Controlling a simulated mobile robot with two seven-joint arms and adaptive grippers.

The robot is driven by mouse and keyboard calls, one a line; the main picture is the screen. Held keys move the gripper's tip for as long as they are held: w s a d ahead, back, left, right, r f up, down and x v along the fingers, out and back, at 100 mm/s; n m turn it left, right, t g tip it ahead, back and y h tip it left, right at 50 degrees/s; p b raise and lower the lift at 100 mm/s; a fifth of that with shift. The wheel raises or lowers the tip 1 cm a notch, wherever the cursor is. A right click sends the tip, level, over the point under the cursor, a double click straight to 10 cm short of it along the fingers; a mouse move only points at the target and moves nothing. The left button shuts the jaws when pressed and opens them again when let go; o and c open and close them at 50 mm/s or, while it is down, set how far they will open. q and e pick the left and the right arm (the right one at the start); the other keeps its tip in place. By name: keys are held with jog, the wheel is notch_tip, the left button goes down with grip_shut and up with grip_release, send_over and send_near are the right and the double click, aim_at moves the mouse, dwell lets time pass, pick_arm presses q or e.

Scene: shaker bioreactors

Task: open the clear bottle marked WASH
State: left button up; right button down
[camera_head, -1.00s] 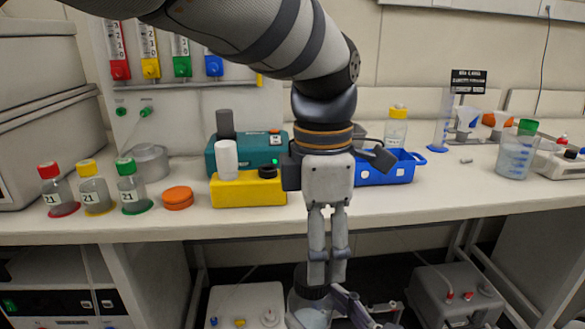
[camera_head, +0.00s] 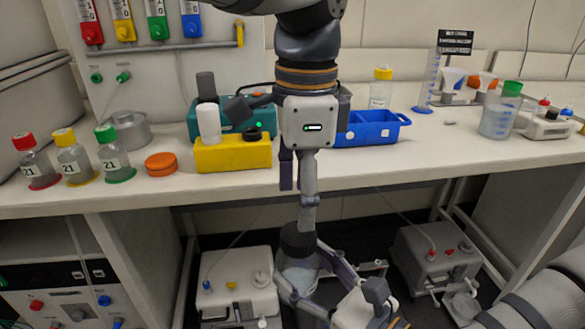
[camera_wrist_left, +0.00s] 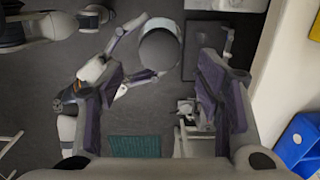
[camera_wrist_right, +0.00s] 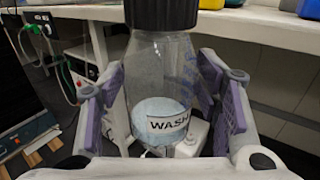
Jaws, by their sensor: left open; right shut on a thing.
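The clear bottle marked WASH (camera_wrist_right: 160,95) is upright in the right wrist view, with a black cap (camera_wrist_right: 162,12) on it and pale blue contents. My right gripper (camera_head: 316,280) is shut around the bottle's body. In the head view the bottle (camera_head: 298,272) is in front of the bench, below its top. My left gripper (camera_head: 304,215) points down just above the cap (camera_head: 298,240), its fingers nearly in line with each other.
The bench (camera_head: 420,165) behind carries red, yellow and green capped bottles, a yellow block (camera_head: 232,155), a blue tray (camera_head: 370,130) and a beaker (camera_head: 500,118). Grey units (camera_head: 238,290) stand below it. The space just under the bench's front edge is open.

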aim_at(298, 233)
pick_arm(q)
notch_tip(298, 233, down, 7)
jog(key=shift+f, duration=0.15)
jog(key=c, duration=1.2)
jog(key=n, duration=0.4)
jog(key=shift+a+n, duration=0.1)
jog(key=shift+n, duration=0.3)
jog(key=n, duration=0.5)
jog(key=shift+n, duration=0.4)
jog(key=shift+r, duration=0.2)
jog(key=shift+r, duration=0.95)
